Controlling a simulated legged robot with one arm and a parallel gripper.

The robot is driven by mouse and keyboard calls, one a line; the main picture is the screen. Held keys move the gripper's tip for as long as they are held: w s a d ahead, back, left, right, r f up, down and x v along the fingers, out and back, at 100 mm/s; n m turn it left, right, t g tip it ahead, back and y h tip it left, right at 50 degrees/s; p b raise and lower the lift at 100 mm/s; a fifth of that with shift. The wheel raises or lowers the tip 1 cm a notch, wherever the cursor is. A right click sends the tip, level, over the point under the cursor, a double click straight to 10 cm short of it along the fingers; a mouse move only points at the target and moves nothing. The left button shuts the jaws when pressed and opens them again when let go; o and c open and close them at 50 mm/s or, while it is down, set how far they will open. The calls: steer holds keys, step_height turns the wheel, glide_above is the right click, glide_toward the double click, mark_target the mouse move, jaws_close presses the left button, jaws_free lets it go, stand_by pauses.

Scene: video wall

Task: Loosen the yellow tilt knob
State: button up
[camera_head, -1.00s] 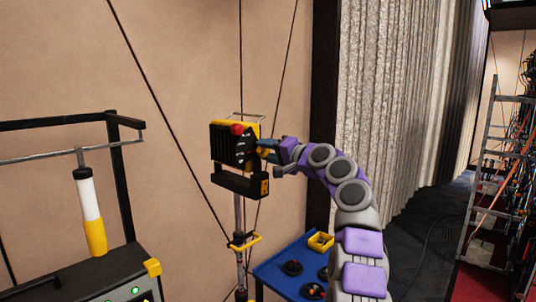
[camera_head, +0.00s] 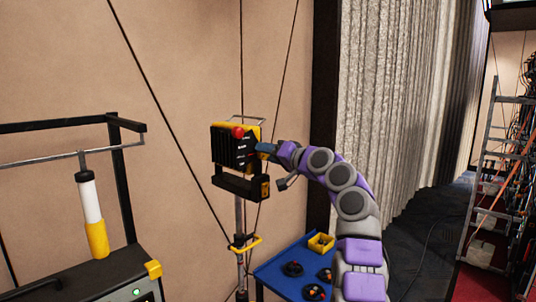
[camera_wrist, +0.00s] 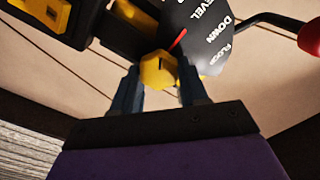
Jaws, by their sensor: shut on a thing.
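The yellow tilt knob (camera_wrist: 158,70) sits between my fingers in the wrist view, at the edge of a black dial plate (camera_wrist: 215,30). The plate carries white words, including DOWN and FLOOR, and a red pointer mark. My gripper (camera_wrist: 158,88) is shut on the knob, with one blue finger on each side. In the head view, my gripper (camera_head: 262,149) reaches the right side of the black and yellow unit (camera_head: 232,150) on its stand. The knob is hidden there by my gripper.
A red ball-ended lever (camera_head: 238,132) sticks out of the unit, close to the knob. A blue table (camera_head: 272,272) with a yellow bin (camera_head: 321,242) stands below my arm. A black case (camera_head: 95,280) stands at left.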

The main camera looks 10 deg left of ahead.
steer(key=shift+f, duration=0.25)
steer(key=o, duration=1)
steer(key=shift+w, duration=0.1)
steer(key=shift+o, duration=0.3)
steer(key=shift+r, duration=0.15)
steer(key=b+v, duration=0.5)
steer(key=v, duration=1.2)
steer(key=shift+d, duration=0.2)
